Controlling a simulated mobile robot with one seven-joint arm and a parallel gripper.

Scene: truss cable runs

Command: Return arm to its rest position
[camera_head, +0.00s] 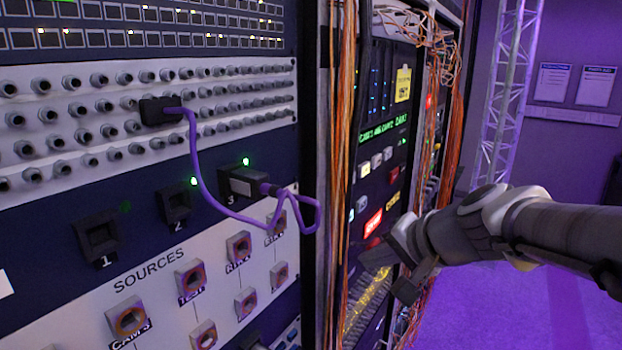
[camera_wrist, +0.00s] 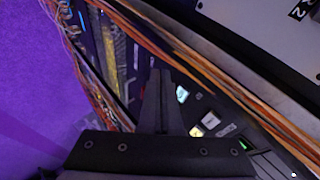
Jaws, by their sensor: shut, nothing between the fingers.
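My gripper (camera_head: 393,275) is at the right of the head view, on the end of my arm, which reaches in from the right edge. It is in front of the rack of lit equipment and is empty. In the wrist view my gripper's fingers (camera_wrist: 158,95) are together, pointing toward the rack's lit buttons. I cannot tell whether the fingers touch anything there. A purple cable (camera_head: 196,150) runs from a black plug (camera_head: 160,111) in the jack rows to a plug (camera_head: 248,183) in socket 3 of the left panel.
Orange cables (camera_head: 345,120) hang along the rack near my gripper and cross the wrist view (camera_wrist: 190,60). Sockets 1 (camera_head: 98,236) and 2 (camera_head: 175,204) look empty. A metal truss (camera_head: 508,90) stands behind my arm. Purple floor (camera_head: 480,310) lies open at lower right.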

